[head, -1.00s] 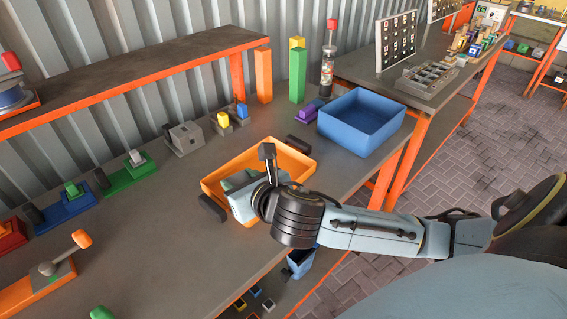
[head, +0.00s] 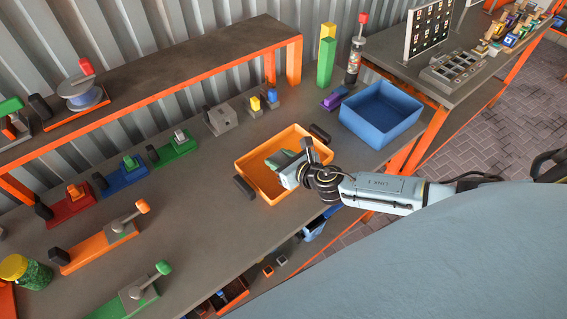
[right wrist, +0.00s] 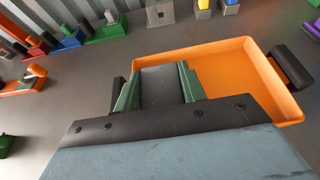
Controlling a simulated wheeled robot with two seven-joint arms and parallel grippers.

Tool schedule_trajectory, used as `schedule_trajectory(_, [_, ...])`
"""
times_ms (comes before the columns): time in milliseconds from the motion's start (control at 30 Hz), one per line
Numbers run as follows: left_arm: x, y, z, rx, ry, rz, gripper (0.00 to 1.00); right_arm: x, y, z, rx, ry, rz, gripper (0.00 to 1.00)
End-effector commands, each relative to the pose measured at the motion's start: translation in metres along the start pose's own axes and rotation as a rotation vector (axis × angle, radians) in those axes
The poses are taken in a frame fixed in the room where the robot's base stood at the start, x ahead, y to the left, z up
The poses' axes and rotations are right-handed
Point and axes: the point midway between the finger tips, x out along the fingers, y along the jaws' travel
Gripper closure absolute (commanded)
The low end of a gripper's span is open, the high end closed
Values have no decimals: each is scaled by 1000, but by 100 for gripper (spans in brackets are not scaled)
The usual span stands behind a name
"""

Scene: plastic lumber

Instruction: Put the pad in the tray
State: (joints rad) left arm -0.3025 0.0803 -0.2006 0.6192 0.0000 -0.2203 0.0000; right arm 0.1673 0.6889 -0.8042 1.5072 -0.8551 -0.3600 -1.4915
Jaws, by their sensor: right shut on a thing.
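The orange tray (head: 262,182) has dark handles at its two ends and sits on the grey bench near its front edge. My right gripper (head: 280,160) is over the tray, with its green fingers pointing into it. In the right wrist view, the gripper (right wrist: 160,88) is shut on a dark grey flat piece, which looks like the pad (right wrist: 164,84), held between the green fingers. The tray (right wrist: 238,80) shows behind and to the right of it. Whether the pad touches the tray floor I cannot tell. In the head view the pad is hard to make out.
A blue bin (head: 382,113) stands right of the tray. A grey block (head: 220,118) and small coloured fixtures stand behind it. Several lever fixtures, one orange (head: 100,243), line the left. Bare bench lies just left of the tray.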

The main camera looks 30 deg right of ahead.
Motion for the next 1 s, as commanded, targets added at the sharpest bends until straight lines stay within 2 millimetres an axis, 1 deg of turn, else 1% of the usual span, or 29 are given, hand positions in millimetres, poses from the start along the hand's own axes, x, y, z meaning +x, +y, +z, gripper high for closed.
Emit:
schedule_trajectory(33, [9,0,0,0,1,0,64,5,1,-15,3,3,-1,82])
schedule_trajectory(100, [18,0,0,0,2,0,64,11,1,-30,3,3,0,82])
schedule_trajectory(200, [28,0,0,0,3,0,64,18,1,-45,3,3,-1,82])
schedule_trajectory(367, [34,0,-1,0,5,-1,64,22,0,-53,2,0,-1,82])
schedule_trajectory(600, [55,0,1,0,5,0,64,33,0,-82,3,1,-1,82])
schedule_trajectory(700, [58,1,1,0,5,0,64,35,0,-86,2,1,-2,82])
schedule_trajectory(1000, [58,1,1,-1,5,0,64,35,0,-85,1,0,-2,82])
